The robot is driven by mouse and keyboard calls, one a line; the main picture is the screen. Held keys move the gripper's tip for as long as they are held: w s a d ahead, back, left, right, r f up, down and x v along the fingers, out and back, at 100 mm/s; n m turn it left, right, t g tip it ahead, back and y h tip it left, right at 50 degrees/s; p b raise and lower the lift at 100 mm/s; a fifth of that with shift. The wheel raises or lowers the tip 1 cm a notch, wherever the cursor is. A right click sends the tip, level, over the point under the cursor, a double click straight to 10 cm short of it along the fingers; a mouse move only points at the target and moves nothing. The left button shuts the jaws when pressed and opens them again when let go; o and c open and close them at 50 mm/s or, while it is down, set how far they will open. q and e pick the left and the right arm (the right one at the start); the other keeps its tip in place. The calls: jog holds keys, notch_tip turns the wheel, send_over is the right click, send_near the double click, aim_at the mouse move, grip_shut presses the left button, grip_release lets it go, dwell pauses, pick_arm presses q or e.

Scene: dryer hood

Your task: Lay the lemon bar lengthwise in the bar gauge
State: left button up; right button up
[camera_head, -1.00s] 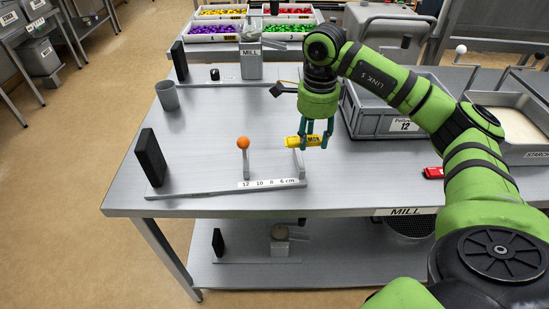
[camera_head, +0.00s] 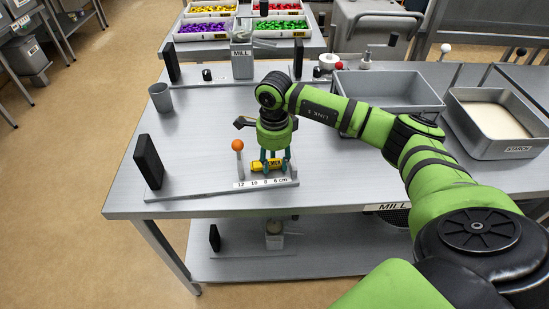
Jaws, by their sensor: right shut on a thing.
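The lemon bar (camera_head: 261,166) is a short yellow bar with dark lettering. My right gripper (camera_head: 272,168) is shut on it, fingers pointing down, and holds it roughly along the gauge's length. The bar gauge (camera_head: 215,192) is a grey base near the table's front edge, marked 12, 10, 8, 6 cm, with a black block (camera_head: 148,161) at its left end and an orange-knobbed post (camera_head: 238,146). The bar is over the gauge's right part, just right of the post. Whether it touches the base is unclear. My left gripper is not in view.
A grey cup (camera_head: 161,97) stands at the back left of the table. An empty grey crate (camera_head: 388,107) and a starch tray (camera_head: 510,148) stand to the right. Bins of coloured pieces sit beyond. The table left of the gauge's black block is narrow but clear.

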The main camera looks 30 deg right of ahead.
aim_at(274, 164)
jog(key=shift+f, duration=0.1)
jog(key=o, duration=0.9)
jog(key=shift+c, duration=0.2)
jog(key=shift+r, duration=0.55)
notch_tip(274, 164, up, 11)
jog(key=b, duration=0.3)
jog(key=shift+r, duration=0.15)
